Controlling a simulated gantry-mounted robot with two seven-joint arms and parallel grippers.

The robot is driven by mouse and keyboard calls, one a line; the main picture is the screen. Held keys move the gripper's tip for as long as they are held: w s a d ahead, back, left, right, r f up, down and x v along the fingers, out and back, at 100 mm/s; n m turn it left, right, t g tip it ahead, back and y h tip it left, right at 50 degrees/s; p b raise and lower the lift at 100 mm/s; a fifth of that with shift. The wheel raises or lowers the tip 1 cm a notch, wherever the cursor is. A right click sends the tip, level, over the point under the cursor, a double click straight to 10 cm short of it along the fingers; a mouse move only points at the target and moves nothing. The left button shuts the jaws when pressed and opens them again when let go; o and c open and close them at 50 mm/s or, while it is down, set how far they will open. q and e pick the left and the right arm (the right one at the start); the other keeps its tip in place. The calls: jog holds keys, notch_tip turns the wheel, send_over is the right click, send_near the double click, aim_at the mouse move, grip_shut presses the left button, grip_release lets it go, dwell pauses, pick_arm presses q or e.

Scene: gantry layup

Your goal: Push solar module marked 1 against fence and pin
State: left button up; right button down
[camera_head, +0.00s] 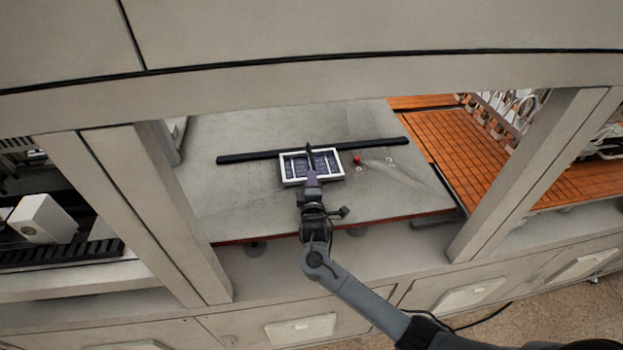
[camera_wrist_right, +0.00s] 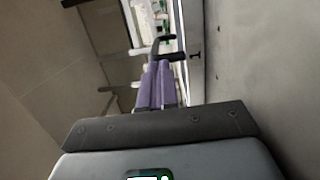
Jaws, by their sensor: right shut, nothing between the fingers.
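The solar module (camera_head: 293,169) is a white-framed panel with dark blue cells, lying on the grey table. No number can be read on it. Its far edge lies along the black fence bar (camera_head: 245,157); whether they touch cannot be told. A red pin (camera_head: 357,159) stands just right of the module, with a small gap seen between them. My right gripper (camera_head: 308,150) reaches across the middle of the module, its tips near the fence, hiding part of the cells. Its purple fingers (camera_wrist_right: 159,58) are shut and empty in the right wrist view. My left gripper is not in view.
The table (camera_head: 235,198) is mostly bare on both sides of the module. Grey posts (camera_head: 168,215) stand in front at left and right. An orange slatted surface (camera_head: 465,140) lies to the right, and a white block (camera_head: 42,217) sits at the far left.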

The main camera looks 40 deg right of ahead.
jog(key=a, duration=0.1)
jog(key=s+a, duration=0.1)
jog(key=a, duration=0.1)
jog(key=a+p, duration=0.1)
jog(key=shift+s+a+f, duration=0.15)
jog(key=shift+a+f, duration=0.1)
jog(key=shift+a, duration=0.15)
jog(key=b+v, duration=0.1)
jog(key=v, duration=0.7)
jog(key=shift+d+r, duration=0.1)
jog(key=shift+d, duration=0.05)
jog(key=shift+s+a, duration=0.2)
jog(key=shift+s, duration=0.2)
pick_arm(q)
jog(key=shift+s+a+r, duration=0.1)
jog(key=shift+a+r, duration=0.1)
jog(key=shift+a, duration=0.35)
